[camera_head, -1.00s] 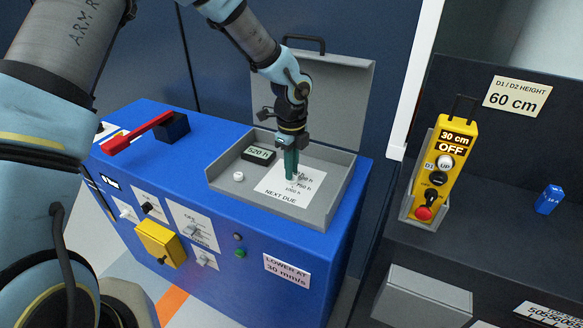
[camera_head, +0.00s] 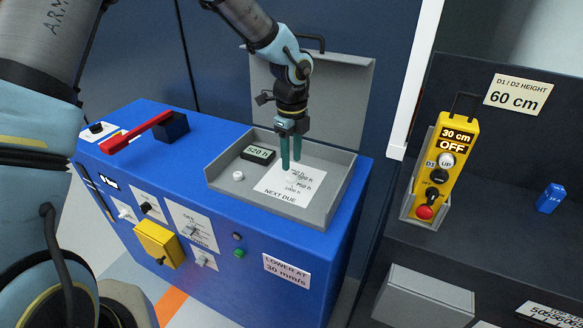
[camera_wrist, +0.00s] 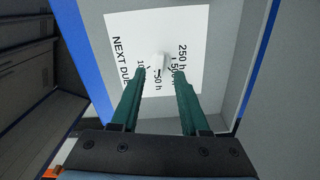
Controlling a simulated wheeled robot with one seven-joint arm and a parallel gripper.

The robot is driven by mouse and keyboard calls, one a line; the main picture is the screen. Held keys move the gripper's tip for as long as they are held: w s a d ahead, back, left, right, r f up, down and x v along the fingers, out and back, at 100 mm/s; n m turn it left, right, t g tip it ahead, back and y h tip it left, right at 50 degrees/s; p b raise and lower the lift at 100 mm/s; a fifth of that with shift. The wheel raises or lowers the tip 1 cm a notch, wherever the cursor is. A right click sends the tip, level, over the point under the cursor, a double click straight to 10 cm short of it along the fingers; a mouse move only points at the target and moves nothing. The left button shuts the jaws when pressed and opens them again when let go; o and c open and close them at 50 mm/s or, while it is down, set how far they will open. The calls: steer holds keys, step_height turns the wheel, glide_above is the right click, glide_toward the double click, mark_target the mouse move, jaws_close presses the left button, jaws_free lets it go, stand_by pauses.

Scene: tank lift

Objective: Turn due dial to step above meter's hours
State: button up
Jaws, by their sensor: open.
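Hour marks ring the dial; 250 h is readable in the wrist view, and the others are partly hidden. Which mark the dial points to cannot be told. The meter (camera_head: 258,154) reads 520 h and sits at the tray's back left. My gripper (camera_head: 291,160) is open and empty over the card. In the wrist view its green fingertips (camera_wrist: 157,73) lie apart either side of the dial's near end, seemingly above it.
The tray's grey walls (camera_head: 330,208) and raised lid (camera_head: 335,95) surround my gripper. A white button (camera_head: 238,175) is left of the card. A red lever (camera_head: 138,132) lies on the blue cabinet's left. A yellow pendant (camera_head: 441,165) stands at right.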

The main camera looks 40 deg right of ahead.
mark_target(291, 172)
step_height(291, 172, up, 7)
steer(key=b, duration=0.1)
stand_by(0.6)
steer(key=w+a+n, duration=0.4)
steer(key=a+n, duration=0.4)
steer(key=a, duration=0.4)
steer(key=w+a+n, duration=0.3)
steer(key=a+n, duration=0.4)
steer(key=a, duration=0.4)
steer(key=s+a+r+n, duration=0.1)
steer(key=s+a+n, duration=0.1)
steer(key=a+n, duration=0.6)
steer(key=s+a+n+t, duration=0.1)
steer(key=s+a+n, duration=0.1)
steer(key=a+n, duration=0.6)
steer(key=a, duration=0.3)
steer(key=shift+s+a+r+t, duration=0.15)
steer(key=shift+r+t, duration=0.15)
steer(key=shift+r, duration=0.05)
